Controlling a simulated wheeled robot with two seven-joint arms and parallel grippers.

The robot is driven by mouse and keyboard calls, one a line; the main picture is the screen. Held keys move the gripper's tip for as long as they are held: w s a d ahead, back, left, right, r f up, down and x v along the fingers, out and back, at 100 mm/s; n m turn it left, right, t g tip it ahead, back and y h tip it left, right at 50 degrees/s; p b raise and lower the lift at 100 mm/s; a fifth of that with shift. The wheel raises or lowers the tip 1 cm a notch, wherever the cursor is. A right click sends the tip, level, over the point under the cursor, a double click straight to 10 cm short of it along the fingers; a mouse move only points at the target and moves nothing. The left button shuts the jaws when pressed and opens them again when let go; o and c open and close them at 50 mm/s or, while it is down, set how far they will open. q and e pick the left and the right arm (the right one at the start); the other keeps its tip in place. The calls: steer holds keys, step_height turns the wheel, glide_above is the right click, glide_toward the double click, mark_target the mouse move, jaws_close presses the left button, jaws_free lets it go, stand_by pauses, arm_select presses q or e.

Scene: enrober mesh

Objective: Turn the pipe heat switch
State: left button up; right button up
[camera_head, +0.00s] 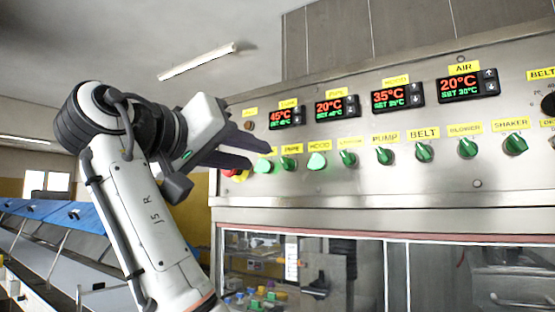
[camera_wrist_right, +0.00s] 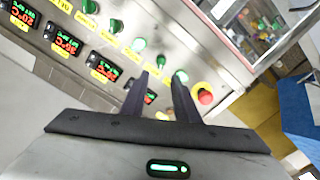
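The pipe switch is a green knob (camera_head: 288,163) under a yellow PIPE label (camera_head: 292,149) on the steel panel. It also shows in the right wrist view (camera_wrist_right: 160,62), just beyond the gap between my fingertips. My right gripper (camera_head: 260,156) is open, its two dark fingers pointing at the panel, left of the knob in the head view. Nothing shows between the fingers (camera_wrist_right: 161,78); whether a fingertip touches the panel I cannot tell. My left gripper is not in view.
A pale lit switch (camera_head: 263,165) and a red button (camera_wrist_right: 205,96) sit close by on one side. The lit HOOD switch (camera_head: 317,161) is on the other side, with more green knobs beyond. Temperature displays (camera_head: 337,107) are above; a glass window (camera_head: 300,268) is below.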

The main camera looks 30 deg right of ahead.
mark_target(283, 163)
steer(key=p+x, duration=0.1)
steer(key=x, duration=0.8)
steer(key=shift+w+d+f+p, duration=0.1)
steer(key=shift+w+d+p, duration=0.1)
steer(key=shift+d+p, duration=0.15)
steer(key=shift+a, duration=0.1)
jaws_close()
